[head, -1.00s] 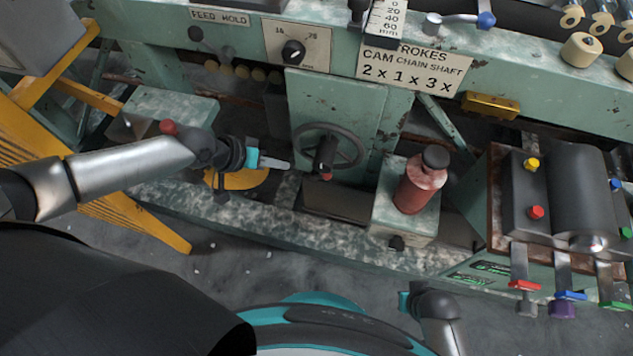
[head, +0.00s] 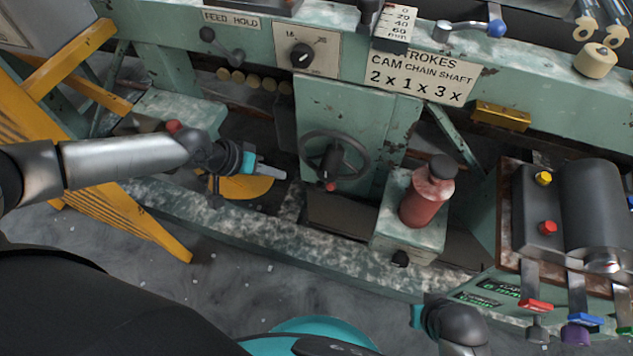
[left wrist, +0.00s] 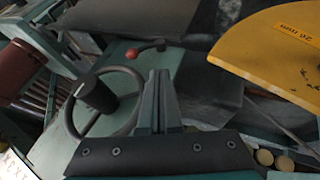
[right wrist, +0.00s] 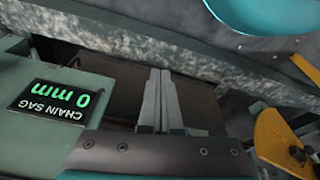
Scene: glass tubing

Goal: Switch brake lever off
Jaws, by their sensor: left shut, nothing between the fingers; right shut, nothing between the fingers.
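No label in view names the brake lever. A short lever with a red knob (head: 331,187) is below the dark handwheel (head: 365,160); the left wrist view shows a red-knobbed lever (left wrist: 135,52) beyond the handwheel (left wrist: 72,122). My left gripper (head: 284,175) is shut and empty, just left of the handwheel and apart from it. In the left wrist view its fingertips (left wrist: 158,75) point past the wheel, near the lever in the picture. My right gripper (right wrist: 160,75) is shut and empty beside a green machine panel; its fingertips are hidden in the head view.
A red bottle (head: 424,198) stands on a green block right of the handwheel. A yellow plate (head: 240,188) is below my left gripper, and yellow steps (head: 140,220) stand left. Levers with red (head: 535,306) and blue (head: 585,320) handles are at lower right.

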